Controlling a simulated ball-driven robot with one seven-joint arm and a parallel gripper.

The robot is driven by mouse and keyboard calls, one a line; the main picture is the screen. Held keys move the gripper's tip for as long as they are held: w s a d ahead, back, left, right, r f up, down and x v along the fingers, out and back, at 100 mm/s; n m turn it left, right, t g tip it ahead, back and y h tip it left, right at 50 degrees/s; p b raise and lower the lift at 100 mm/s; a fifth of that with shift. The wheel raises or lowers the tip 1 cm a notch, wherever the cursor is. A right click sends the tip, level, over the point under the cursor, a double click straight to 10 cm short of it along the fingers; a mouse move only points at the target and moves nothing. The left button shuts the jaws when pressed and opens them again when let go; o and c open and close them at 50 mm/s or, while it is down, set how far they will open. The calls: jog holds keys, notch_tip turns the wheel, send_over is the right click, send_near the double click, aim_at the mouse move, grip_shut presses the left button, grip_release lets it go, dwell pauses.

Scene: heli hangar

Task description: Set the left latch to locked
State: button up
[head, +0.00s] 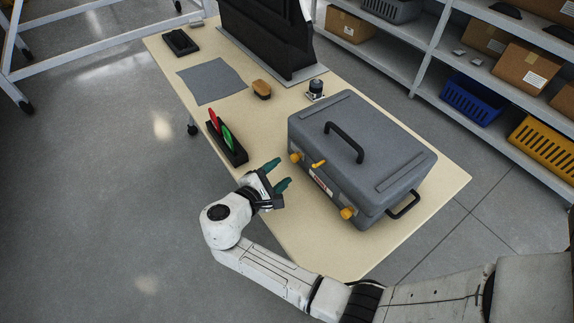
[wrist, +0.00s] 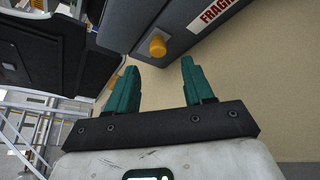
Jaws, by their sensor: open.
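A grey hard case (head: 365,150) with a black top handle stands on the table. Its front has a yellow left latch (head: 295,157), a yellow lever-like piece (head: 318,164) beside it and a yellow right latch (head: 347,213). My gripper (head: 280,174), with green fingers, is open and empty in front of the case's left part, apart from it. In the wrist view, a yellow latch knob (wrist: 157,45) shows beyond and between the open fingers (wrist: 159,72), left of the red-and-white FRAGILE label (wrist: 213,14). I cannot tell how the left latch is set.
A black holder (head: 228,148) with red and green items stands left of my gripper. A small dark-topped item (head: 316,90), a brush (head: 262,88), a grey cloth (head: 211,81) and a large black panel (head: 267,35) are farther back. The near table area (head: 335,245) is bare.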

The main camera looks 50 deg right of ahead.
jog(key=shift+v, duration=2.1)
